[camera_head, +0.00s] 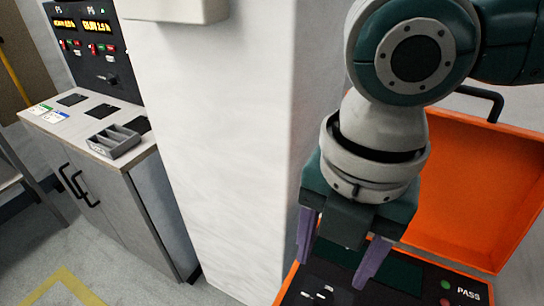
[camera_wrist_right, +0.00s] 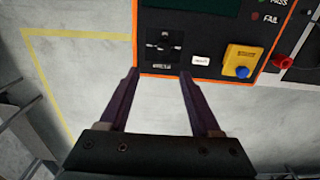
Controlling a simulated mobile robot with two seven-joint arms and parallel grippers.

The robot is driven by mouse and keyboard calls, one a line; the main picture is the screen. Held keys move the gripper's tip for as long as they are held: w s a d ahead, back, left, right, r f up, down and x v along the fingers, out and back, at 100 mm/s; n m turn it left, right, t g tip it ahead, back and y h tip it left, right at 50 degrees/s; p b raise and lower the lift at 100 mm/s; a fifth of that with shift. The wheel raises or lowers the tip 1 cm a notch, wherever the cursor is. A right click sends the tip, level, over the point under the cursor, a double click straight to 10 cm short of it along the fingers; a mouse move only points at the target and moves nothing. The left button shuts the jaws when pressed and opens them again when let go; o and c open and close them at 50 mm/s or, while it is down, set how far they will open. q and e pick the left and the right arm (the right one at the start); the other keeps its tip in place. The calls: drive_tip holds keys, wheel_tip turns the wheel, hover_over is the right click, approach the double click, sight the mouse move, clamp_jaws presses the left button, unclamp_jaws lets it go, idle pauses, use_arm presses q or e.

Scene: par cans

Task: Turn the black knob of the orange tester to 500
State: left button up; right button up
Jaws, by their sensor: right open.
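The orange tester (camera_head: 470,190) stands open at the right of the head view, its orange lid raised behind its black panel (camera_head: 405,275). The panel also shows in the right wrist view (camera_wrist_right: 200,30), with a thin orange rim. A dark square with white marks (camera_wrist_right: 163,45) lies near the panel's front edge; I cannot clearly make out the black knob or its setting. My right gripper (camera_head: 338,268) is open and empty, pointing down over the tester. In the wrist view its fingertips (camera_wrist_right: 159,74) are just short of the dark square. My left gripper is not in view.
The panel carries a white button (camera_wrist_right: 201,61), a yellow block with a blue knob (camera_wrist_right: 241,62), and PASS and FAIL lamps. A red plug (camera_wrist_right: 283,62) is beside it. A white pillar (camera_head: 220,140) and a grey cabinet (camera_head: 110,210) stand to the left.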

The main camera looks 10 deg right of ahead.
sight(325, 298)
drive_tip(key=f, duration=0.7)
drive_tip(key=d+f+b, duration=0.1)
drive_tip(key=f, duration=0.2)
drive_tip(key=shift+w+f, duration=0.15)
drive_tip(key=shift+w, duration=0.05)
drive_tip(key=shift+a, duration=0.1)
drive_tip(key=shift+c, duration=0.3)
clamp_jaws()
